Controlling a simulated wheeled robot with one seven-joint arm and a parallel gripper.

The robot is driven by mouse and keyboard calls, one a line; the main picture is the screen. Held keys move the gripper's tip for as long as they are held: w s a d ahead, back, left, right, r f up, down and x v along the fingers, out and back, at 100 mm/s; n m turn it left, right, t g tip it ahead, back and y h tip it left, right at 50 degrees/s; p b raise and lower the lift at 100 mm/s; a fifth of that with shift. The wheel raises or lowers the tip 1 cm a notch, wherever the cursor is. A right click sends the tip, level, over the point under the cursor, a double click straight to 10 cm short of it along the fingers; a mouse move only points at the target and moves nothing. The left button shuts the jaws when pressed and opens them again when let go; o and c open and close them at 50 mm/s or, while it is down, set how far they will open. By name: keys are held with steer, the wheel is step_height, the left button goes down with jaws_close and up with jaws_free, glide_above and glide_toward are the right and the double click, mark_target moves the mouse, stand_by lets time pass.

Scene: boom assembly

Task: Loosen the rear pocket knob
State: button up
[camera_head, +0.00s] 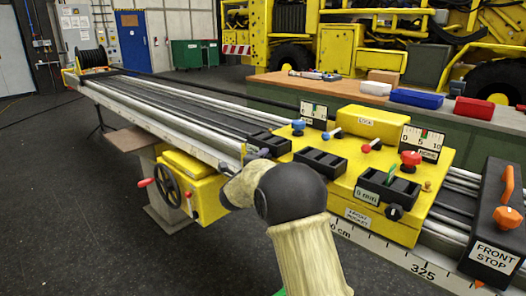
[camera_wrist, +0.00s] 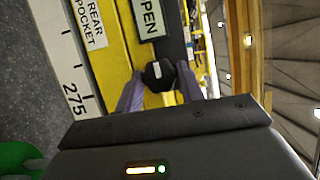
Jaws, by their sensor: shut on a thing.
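The rear pocket knob (camera_wrist: 158,74) is black with a white mark on its face. In the wrist view it sits between the two grey-purple fingers of my gripper (camera_wrist: 160,84), which are shut on it. A "REAR POCKET" label (camera_wrist: 92,22) is beside it on the yellow body. An "OPEN" plate (camera_wrist: 149,18) shows just beyond the knob. In the head view my gripper (camera_head: 250,154) reaches the near edge of the yellow carriage, partly behind my own arm, and the rear knob cannot be made out there.
The yellow carriage (camera_head: 340,180) carries black pockets, red and blue knobs and dial gauges. A black front pocket knob (camera_head: 394,212) is on its near side. A black front stop (camera_head: 494,225) stands at right. A handwheel (camera_head: 167,186) juts out at left.

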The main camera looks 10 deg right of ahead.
steer(key=n+g+p, duration=0.2)
steer(key=n+p, duration=0.2)
steer(key=p, duration=0.6)
steer(key=n+g+p, duration=0.2)
steer(key=n+p, duration=0.2)
steer(key=p, duration=0.6)
steer(key=n+g+p, duration=0.2)
steer(key=n+p, duration=0.2)
steer(key=p, duration=0.6)
steer(key=shift+w+a+r+h, duration=0.2)
steer(key=shift+a+r+h, duration=0.1)
steer(key=shift+h, duration=0.1)
steer(key=shift+f+n+g, duration=0.1)
steer(key=shift+n+g, duration=0.2)
steer(key=o, duration=1)
steer(key=shift+d, duration=0.1)
